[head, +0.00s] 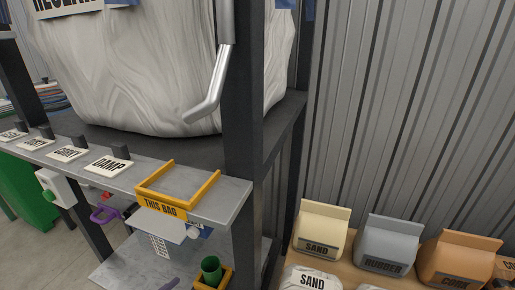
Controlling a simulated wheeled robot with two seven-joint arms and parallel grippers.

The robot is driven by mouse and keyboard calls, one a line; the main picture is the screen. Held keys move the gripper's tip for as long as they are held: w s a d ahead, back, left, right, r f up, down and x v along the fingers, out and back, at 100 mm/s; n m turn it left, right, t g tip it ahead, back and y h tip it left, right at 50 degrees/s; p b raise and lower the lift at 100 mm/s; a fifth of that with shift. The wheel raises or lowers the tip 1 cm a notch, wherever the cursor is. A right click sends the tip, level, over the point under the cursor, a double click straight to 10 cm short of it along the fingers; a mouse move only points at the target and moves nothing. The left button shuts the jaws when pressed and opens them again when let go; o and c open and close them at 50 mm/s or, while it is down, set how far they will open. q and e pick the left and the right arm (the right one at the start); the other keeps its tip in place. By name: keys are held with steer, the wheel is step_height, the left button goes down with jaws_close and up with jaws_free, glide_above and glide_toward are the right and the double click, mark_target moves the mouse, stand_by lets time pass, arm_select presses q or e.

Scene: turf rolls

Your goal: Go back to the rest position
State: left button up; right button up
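Neither of my grippers shows in the head view. A big white bulk bag (130,75) hangs or rests in a dark metal frame (243,130); its printed label is cut off at the top. A bent silver bar (211,86) comes down in front of the bag. On the grey ledge (222,200) below stands an empty yellow holder (178,184) marked "THIS BAG". A row of white word plates lies to its left; the nearest plate (108,165) seems to read "DAMP".
Sand (320,230), rubber (387,243) and orange (458,257) bags stand on a wooden surface at the lower right, before a corrugated wall (410,110). A green cup (211,268) sits on the lower shelf. A green bin (25,190) stands at the left.

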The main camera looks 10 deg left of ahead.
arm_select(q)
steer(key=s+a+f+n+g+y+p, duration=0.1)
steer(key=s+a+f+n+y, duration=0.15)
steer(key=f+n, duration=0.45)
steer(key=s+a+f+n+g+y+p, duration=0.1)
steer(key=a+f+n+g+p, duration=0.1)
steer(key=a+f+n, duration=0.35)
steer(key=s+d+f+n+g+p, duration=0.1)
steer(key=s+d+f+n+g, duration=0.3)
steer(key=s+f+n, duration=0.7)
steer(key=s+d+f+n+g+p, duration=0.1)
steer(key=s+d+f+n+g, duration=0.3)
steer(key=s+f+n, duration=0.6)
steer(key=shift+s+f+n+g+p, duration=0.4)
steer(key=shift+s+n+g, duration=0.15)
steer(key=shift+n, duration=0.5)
